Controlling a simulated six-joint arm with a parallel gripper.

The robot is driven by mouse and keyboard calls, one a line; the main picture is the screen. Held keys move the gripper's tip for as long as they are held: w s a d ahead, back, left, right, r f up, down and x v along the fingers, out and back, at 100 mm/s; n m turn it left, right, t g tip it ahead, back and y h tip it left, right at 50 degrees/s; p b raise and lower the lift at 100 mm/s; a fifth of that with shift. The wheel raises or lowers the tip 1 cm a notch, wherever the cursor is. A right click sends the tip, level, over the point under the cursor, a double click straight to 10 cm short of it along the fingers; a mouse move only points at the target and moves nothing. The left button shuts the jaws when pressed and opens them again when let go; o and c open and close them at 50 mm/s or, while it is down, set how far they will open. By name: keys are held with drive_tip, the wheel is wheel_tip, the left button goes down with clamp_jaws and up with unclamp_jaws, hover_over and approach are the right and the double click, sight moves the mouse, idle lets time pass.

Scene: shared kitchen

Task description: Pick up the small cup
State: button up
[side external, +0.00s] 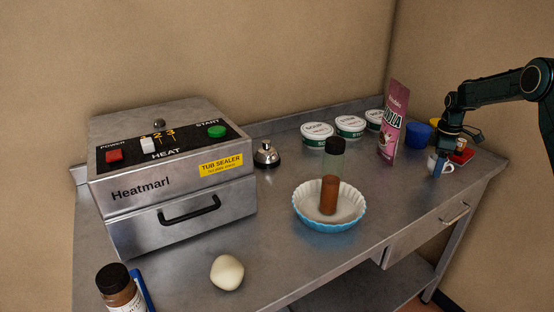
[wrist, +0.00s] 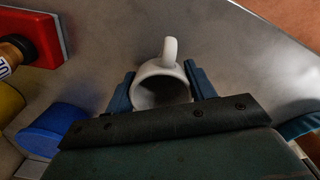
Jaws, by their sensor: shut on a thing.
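The small cup is white with a loop handle. In the wrist view the small cup (wrist: 168,72) sits between the two blue fingers of my gripper (wrist: 160,88), with its handle pointing away from the gripper body. My gripper is shut on the cup, one finger at each side. In the side view my gripper (side external: 438,165) reaches down at the right end of the steel table, and the cup (side external: 447,167) shows partly behind a finger. I cannot tell whether the cup touches the table.
A blue cup (side external: 418,134), a red box (side external: 461,155) and a pink bag (side external: 392,125) stand close to my gripper. Several white tubs (side external: 317,134) line the back. A tub sealer (side external: 170,180) fills the left.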

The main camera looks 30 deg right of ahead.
wheel_tip(320, 180, up, 19)
idle(0.5)
drive_tip(key=shift+a, duration=0.1)
idle(0.5)
